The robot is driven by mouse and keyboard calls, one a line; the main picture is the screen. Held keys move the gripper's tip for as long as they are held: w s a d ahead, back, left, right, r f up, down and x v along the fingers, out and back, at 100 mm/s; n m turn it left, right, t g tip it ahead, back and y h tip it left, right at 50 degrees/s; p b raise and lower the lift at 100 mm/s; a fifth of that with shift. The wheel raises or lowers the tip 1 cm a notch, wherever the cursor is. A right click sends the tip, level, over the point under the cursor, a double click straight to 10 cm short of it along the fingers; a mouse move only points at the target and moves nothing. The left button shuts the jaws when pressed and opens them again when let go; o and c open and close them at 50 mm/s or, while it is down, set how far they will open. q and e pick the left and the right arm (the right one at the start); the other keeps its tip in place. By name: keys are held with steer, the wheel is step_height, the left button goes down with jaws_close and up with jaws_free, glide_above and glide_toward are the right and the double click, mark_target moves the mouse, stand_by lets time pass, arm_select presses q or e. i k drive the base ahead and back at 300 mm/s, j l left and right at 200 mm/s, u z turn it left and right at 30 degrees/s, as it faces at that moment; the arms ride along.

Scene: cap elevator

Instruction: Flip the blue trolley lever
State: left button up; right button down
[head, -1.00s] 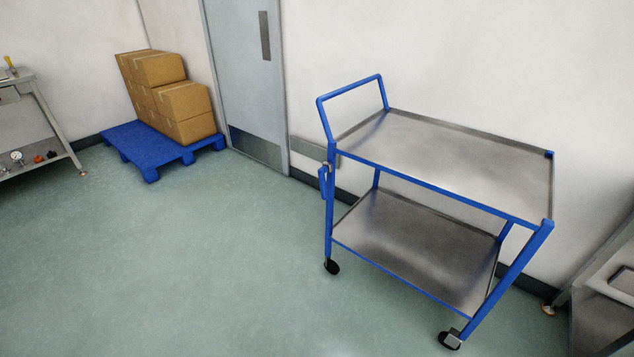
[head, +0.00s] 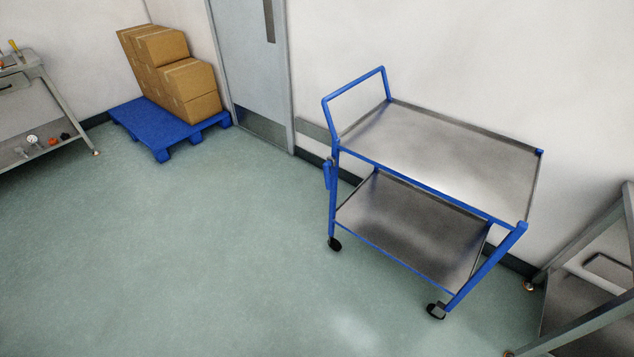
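The trolley has a blue frame, a grey metal top shelf (head: 440,150) and a grey lower shelf (head: 410,228). It stands right of the middle, close to the wall, with its blue push handle (head: 352,84) at its left end. A short blue lever (head: 327,175) hangs upright on the outer side of the left front post, below the top shelf. Both shelves are empty. Neither of my grippers is in view.
A blue pallet (head: 150,127) with stacked cardboard boxes (head: 185,85) stands at the back left, beside a grey door (head: 250,65). A workbench (head: 45,85) is at the left edge. A metal frame stand (head: 590,275) is at the right. The floor left of the trolley is clear.

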mark_target(331, 160)
steer(key=i+j, duration=0.15)
steer(key=j, duration=0.35)
steer(key=i+j, duration=0.15)
steer(key=j, duration=0.3)
steer(key=i+j+z, duration=0.1)
steer(key=j, duration=0.4)
steer(key=i+j, duration=0.2)
steer(key=j, duration=0.3)
steer(key=i+j+z, duration=0.1)
steer(key=j, duration=0.35)
steer(key=i+j, duration=0.1)
steer(key=j, duration=0.4)
steer(key=i+j, duration=0.15)
steer(key=j, duration=0.35)
